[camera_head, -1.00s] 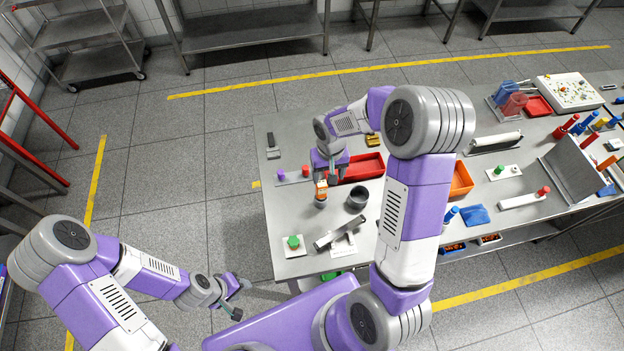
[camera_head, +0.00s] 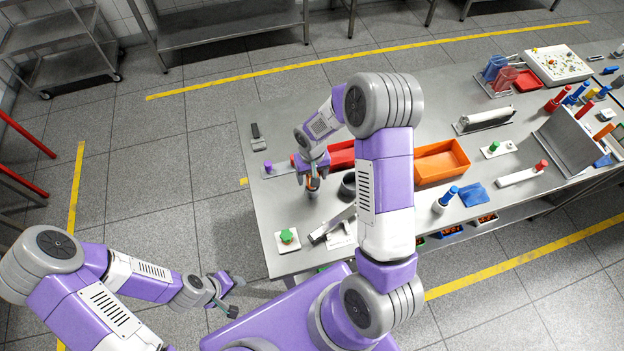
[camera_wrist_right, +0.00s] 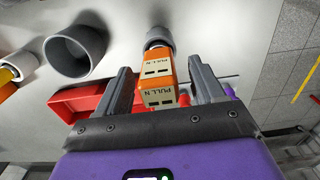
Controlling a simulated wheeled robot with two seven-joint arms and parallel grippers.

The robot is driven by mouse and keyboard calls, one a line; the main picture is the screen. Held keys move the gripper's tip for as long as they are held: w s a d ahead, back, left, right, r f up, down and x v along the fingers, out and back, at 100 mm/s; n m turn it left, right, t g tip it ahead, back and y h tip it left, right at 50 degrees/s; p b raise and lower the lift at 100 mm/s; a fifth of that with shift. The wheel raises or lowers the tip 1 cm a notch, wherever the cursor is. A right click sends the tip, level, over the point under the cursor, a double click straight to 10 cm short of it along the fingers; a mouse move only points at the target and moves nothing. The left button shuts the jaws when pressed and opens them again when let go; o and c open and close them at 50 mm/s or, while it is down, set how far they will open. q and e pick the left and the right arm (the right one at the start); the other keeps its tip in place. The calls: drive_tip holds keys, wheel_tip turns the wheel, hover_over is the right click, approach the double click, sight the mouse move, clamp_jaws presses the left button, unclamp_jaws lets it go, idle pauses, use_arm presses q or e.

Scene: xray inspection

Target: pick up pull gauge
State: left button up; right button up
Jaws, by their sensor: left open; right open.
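The pull gauge is an orange block marked "PULL N" (camera_wrist_right: 160,75), with its lower end at a grey round cup (camera_wrist_right: 159,38) in the right wrist view. My right gripper (camera_wrist_right: 161,68) is open, with one finger on each side of the gauge and gaps visible. In the head view the gauge (camera_head: 313,184) is mostly hidden under my right gripper (camera_head: 311,179), near the left end of the steel table. My left gripper (camera_head: 234,295) is open and empty, off the table's near-left corner, over the floor.
A dark grey cup (camera_head: 348,185) stands close beside the gauge, and a red tray (camera_head: 341,154) lies just behind. A green knob on a white plate (camera_head: 287,237) and a grey bar (camera_head: 333,226) lie nearer me. An orange bin (camera_head: 442,160) is farther right.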

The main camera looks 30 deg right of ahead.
drive_tip(key=shift+s+f, duration=0.1)
drive_tip(key=shift+f, duration=0.55)
drive_tip(key=c, duration=1.1)
drive_tip(key=shift+r, duration=0.1)
